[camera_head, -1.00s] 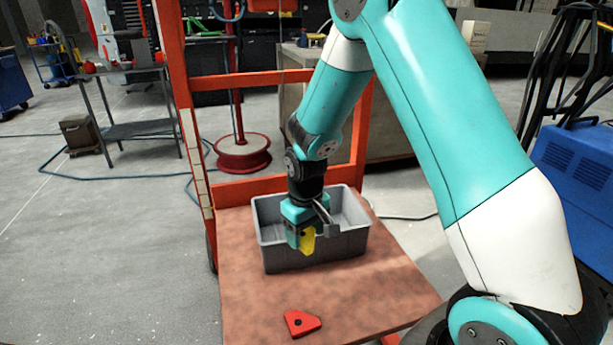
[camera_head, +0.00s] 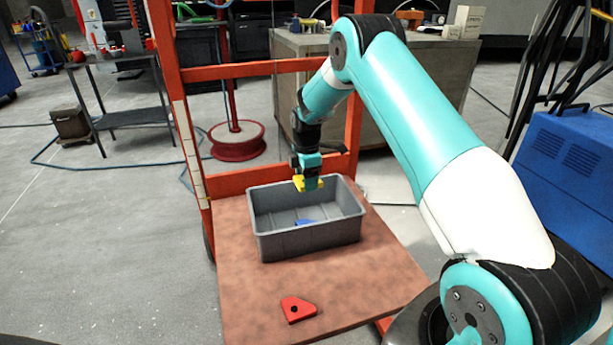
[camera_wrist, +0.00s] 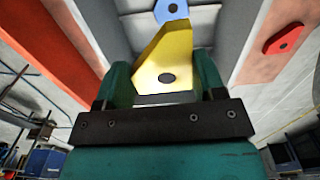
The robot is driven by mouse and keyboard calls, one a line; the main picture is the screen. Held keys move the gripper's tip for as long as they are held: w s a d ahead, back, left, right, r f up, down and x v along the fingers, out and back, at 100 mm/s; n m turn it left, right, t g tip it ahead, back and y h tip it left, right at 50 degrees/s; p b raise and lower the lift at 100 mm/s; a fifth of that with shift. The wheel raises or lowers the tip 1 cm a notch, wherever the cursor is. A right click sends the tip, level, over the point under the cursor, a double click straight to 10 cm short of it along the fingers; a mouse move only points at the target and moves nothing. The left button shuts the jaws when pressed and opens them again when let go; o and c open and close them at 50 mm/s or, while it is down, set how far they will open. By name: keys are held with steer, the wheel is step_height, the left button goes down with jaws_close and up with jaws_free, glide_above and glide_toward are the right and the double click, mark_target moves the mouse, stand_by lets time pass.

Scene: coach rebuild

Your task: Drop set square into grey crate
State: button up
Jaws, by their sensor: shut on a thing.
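My gripper (camera_head: 308,172) is shut on a yellow set square (camera_head: 300,184), a flat angular plate with a dark round hole. In the wrist view the set square (camera_wrist: 172,48) sits between the two green fingers. The grey crate (camera_head: 310,243) stands upright on a reddish-brown board. In the head view the set square shows over the crate's back part, around its back rim; its exact height is hard to judge. A blue piece (camera_head: 304,222) lies on the crate floor and also shows in the wrist view (camera_wrist: 171,10).
A red angular plate with a hole (camera_head: 298,309) lies on the board (camera_head: 255,300) in front of the crate. An orange frame (camera_head: 240,71) rises behind the crate. A blue machine (camera_head: 575,185) stands at the right.

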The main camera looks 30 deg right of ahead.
step_height(320, 180, down, 4)
steer(key=b, duration=0.3)
steer(key=shift+f, duration=0.15)
steer(key=o, duration=1)
steer(key=shift+o, duration=0.2)
step_height(320, 180, up, 17)
steer(key=p, duration=0.1)
steer(key=shift+r+p, duration=0.2)
steer(key=shift+p, duration=0.2)
